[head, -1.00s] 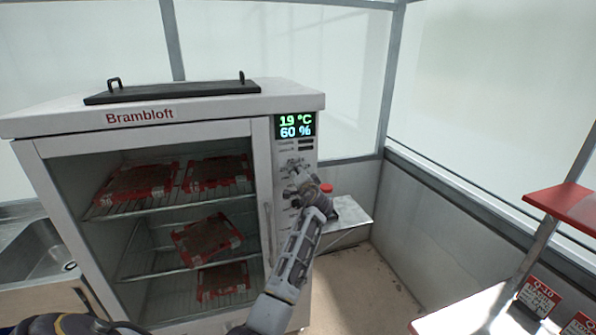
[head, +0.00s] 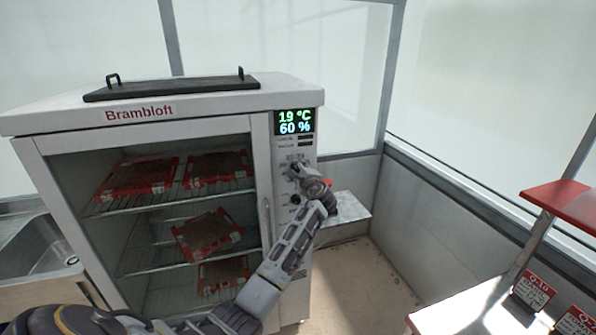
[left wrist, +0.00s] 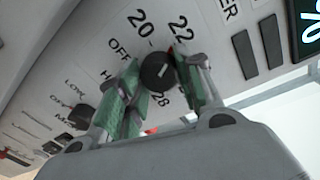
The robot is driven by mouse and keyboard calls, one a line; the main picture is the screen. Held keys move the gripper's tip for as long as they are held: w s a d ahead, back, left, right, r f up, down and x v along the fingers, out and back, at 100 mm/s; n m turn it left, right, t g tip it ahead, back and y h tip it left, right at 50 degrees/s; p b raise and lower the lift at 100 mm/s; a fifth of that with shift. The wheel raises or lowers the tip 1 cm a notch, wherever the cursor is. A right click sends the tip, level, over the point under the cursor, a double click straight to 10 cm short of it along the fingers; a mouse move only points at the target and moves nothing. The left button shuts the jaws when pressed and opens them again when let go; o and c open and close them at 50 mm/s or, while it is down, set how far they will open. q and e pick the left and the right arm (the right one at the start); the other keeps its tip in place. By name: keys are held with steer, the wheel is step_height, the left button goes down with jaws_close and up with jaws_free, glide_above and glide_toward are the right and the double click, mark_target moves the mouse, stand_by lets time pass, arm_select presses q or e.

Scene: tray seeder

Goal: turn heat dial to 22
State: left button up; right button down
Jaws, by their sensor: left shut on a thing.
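The heat dial (left wrist: 157,72) is a round dark knob on the white front panel, seen in the left wrist view with 20, 22, 28 and OFF printed around it. My left gripper (left wrist: 156,82) has its green finger pads on either side of the dial and is shut on it. The dial's pointer setting cannot be read clearly. The display (head: 295,121) reads 19 °C and 60 %. My right gripper is not in view.
The white Brambloft cabinet (head: 205,129) has a glazed door with several red trays on wire racks. Another dark knob (left wrist: 80,117) sits beside the heat dial. A metal sink (head: 35,250) is at left, and a red shelf (head: 560,205) at right. Floor shows right of the cabinet.

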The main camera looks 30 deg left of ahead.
arm_select(q)
steer(key=shift+d+m, duration=0.1)
steer(key=shift+m, duration=0.2)
steer(key=o, duration=1)
steer(key=shift+w, duration=0.1)
steer(key=shift+v, duration=6)
